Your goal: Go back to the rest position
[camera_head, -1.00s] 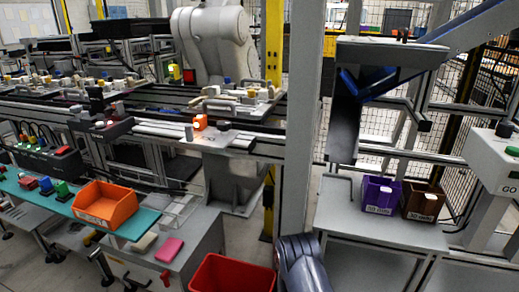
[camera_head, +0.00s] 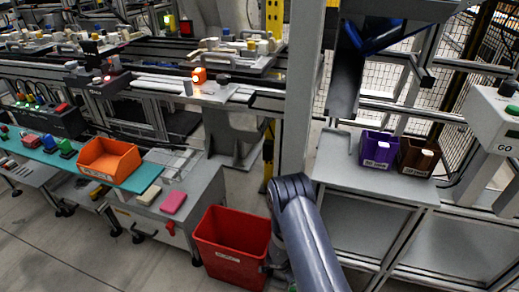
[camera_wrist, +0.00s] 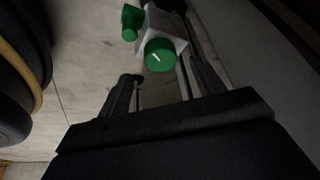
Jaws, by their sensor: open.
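My gripper (camera_wrist: 163,85) shows in the wrist view as two dark fingers spread apart, with nothing clearly held between them. Beyond the fingers is a green round part (camera_wrist: 159,54) on a whitish block, with a smaller green part (camera_wrist: 131,22) beside it. I cannot tell what these belong to. In the head view my grey-blue arm comes up from the bottom edge, bends at the top and hangs down close to the right side of a red bin (camera_head: 231,247). The gripper itself is not clearly visible there.
An orange bin (camera_head: 108,160) stands on a teal-topped shelf at left. A pink block (camera_head: 173,202) lies on the grey bench. Purple (camera_head: 377,149) and brown (camera_head: 418,156) bins stand on the right table. A grey post (camera_head: 303,90) rises behind my arm. Floor is clear at lower left.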

